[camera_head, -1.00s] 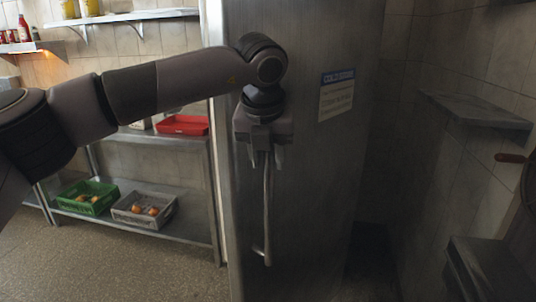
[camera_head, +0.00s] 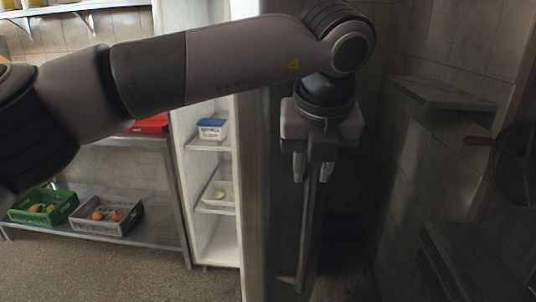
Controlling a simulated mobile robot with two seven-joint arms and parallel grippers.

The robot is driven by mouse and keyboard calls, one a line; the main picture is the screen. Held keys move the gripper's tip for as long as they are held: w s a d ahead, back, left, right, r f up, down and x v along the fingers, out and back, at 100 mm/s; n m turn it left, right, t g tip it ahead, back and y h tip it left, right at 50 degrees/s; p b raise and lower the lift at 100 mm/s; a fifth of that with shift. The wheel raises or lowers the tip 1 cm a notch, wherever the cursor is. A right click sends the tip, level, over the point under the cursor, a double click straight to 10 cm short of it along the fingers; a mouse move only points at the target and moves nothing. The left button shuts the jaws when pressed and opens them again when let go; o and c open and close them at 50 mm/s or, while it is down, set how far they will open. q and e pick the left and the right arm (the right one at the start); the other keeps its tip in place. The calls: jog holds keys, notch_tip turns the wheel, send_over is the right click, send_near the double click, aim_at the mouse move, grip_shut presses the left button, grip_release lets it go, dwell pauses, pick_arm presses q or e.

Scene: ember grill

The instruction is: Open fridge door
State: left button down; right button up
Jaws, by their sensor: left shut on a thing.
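The fridge door (camera_head: 259,210) is a tall metal panel standing ajar, turned almost edge-on. The lit white fridge interior (camera_head: 216,240) shows to its left. My left gripper (camera_head: 312,178) is shut on the upper part of the long vertical door handle (camera_head: 306,230). My left arm crosses the top of the view and hides the upper part of the fridge and door. My right gripper is not in view.
Inside the fridge are shelves with a blue-lidded container (camera_head: 212,128) and a tray (camera_head: 218,193). A green crate (camera_head: 44,206) and grey crate (camera_head: 105,214) sit on a rack at left. A wall shelf (camera_head: 440,92) juts out at right.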

pick_arm(q)
jog(key=d, duration=0.3)
jog(key=shift+s+r, duration=0.15)
jog(key=shift+s, duration=0.1)
jog(key=c, duration=1)
grip_release()
jog(key=shift+s, duration=0.1)
jog(key=v, duration=0.7)
jog(key=shift+s, duration=0.1)
